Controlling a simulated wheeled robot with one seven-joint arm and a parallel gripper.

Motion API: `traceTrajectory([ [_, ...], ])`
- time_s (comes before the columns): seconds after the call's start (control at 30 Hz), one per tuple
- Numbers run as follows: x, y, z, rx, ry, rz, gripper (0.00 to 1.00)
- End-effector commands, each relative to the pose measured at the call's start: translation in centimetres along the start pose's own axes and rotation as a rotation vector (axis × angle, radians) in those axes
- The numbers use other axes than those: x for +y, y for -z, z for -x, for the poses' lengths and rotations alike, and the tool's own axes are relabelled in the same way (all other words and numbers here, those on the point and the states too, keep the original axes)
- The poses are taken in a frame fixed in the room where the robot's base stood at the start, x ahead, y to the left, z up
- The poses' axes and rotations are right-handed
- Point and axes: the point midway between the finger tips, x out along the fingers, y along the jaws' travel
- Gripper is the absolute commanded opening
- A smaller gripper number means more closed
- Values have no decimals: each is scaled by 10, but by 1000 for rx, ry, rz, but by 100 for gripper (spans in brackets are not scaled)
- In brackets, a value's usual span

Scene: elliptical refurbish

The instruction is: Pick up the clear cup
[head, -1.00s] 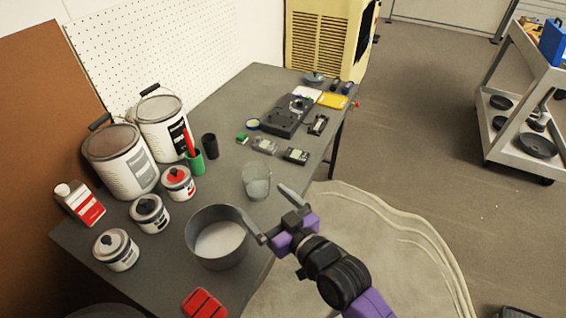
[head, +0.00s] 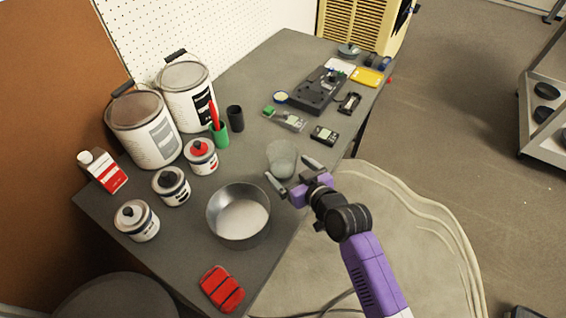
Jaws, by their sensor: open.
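The clear cup (head: 281,157) is a translucent greyish tumbler on the dark grey table (head: 247,98), near its right edge. My gripper (head: 291,174) is open, its two fingers spread and pointing toward the cup from the lower right. The fingertips are close to the cup, one at its lower left and one at its right. The cup's lower part lies near the fingers; I cannot tell whether they touch it. Nothing is held.
A round metal pan (head: 238,217) stands just left of my gripper. Small paint tins (head: 201,157), large paint cans (head: 143,130) and a black cylinder (head: 235,119) stand farther left. Small electronic devices (head: 323,135) lie behind the cup. A red object (head: 222,288) lies at the front.

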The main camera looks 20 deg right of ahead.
Motion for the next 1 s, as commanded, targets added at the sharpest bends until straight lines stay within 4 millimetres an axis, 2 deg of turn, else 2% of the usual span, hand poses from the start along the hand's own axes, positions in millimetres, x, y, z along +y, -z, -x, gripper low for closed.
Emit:
traceTrajectory([
  [0.2, 1, -1, -27, 1, -1, 0, 97],
  [0.5, 1, -1, -31, 1, -1, 0, 97],
  [0.57, 1, -1, -31, 1, -1, 0, 87],
  [0.87, 1, -2, -31, 1, -1, 0, 28],
  [1.0, 1, -1, -31, 2, -1, 0, 26],
])
